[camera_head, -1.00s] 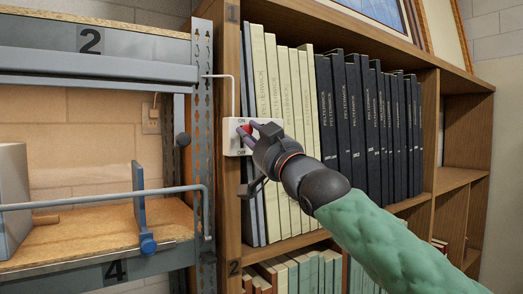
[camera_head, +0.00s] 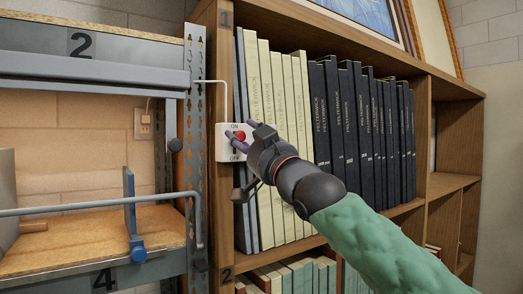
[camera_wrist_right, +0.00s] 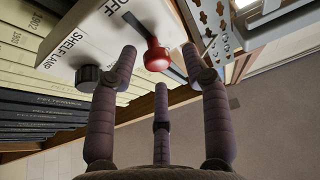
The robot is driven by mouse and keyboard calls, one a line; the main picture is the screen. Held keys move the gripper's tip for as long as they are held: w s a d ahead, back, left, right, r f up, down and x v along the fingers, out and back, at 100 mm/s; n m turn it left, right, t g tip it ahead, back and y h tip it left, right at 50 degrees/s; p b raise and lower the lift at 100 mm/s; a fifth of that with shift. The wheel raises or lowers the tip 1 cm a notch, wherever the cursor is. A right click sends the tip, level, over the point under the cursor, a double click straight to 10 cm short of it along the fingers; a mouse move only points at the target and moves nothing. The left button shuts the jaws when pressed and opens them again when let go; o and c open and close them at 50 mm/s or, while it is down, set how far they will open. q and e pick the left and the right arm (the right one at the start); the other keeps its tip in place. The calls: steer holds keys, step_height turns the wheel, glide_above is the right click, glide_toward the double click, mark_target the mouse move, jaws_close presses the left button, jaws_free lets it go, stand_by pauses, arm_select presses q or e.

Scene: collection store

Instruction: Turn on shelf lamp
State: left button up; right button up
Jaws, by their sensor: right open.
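The white switch box (camera_head: 222,150) is fixed to the wooden bookcase's left upright. It has a slot marked ON at the top and OFF at the bottom, and a red-knobbed lever (camera_head: 241,135). My right gripper (camera_head: 243,130) is open at the box, its fingers around the red knob. In the right wrist view, the red knob (camera_wrist_right: 157,60) stands between the spread fingertips (camera_wrist_right: 160,52), with gaps visible; the box (camera_wrist_right: 85,40) reads SHELF LAMP and OFF. I cannot tell which end of the slot the lever is at. The lamp itself is not identifiable. My left gripper is out of view.
Cream and dark books (camera_head: 345,130) fill the shelf right of the box. A grey metal rack (camera_head: 195,120) stands close on the left, with a blue divider (camera_head: 131,210) and a bent rail (camera_head: 100,203). A pale cable (camera_head: 224,95) runs down to the box.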

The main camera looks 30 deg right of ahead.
steer(key=v, duration=1.1)
steer(key=shift+s, duration=0.35)
